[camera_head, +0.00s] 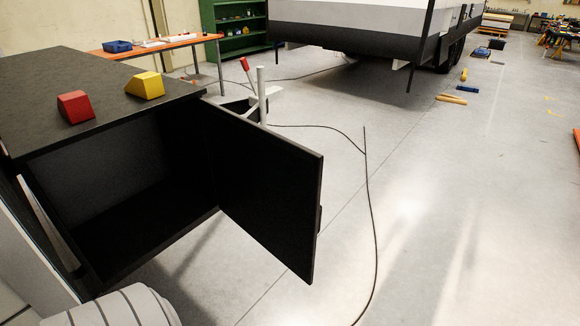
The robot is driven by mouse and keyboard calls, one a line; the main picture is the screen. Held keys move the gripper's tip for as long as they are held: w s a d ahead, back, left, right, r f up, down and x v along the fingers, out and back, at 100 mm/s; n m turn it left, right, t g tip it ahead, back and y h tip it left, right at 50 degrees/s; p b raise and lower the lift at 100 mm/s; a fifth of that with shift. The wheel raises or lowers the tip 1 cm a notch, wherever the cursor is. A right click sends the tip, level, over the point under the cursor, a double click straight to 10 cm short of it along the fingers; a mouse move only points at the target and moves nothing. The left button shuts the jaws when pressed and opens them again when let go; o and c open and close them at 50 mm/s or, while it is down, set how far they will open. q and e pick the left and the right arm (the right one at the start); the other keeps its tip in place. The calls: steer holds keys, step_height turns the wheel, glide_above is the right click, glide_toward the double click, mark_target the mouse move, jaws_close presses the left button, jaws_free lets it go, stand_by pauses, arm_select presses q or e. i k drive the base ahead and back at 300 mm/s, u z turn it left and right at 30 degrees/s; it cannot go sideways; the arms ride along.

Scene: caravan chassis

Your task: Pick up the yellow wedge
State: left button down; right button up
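The yellow wedge (146,86) rests on the dark top of a black cabinet (40,78), near its front right corner. A red wedge (75,107) sits on the same top, to the left of the yellow one and apart from it. Neither wedge is touched by anything but the cabinet top. Neither of my grippers shows in the head view.
The cabinet door (268,185) stands open and juts out to the right. An orange table (160,45) and a green shelf (238,28) stand behind. The caravan (365,30) is at the back.

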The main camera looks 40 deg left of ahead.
mark_target(147, 86)
steer(key=i, duration=2.5)
steer(key=u, duration=3.75)
steer(key=i, duration=0.5)
steer(key=z, duration=0.05)
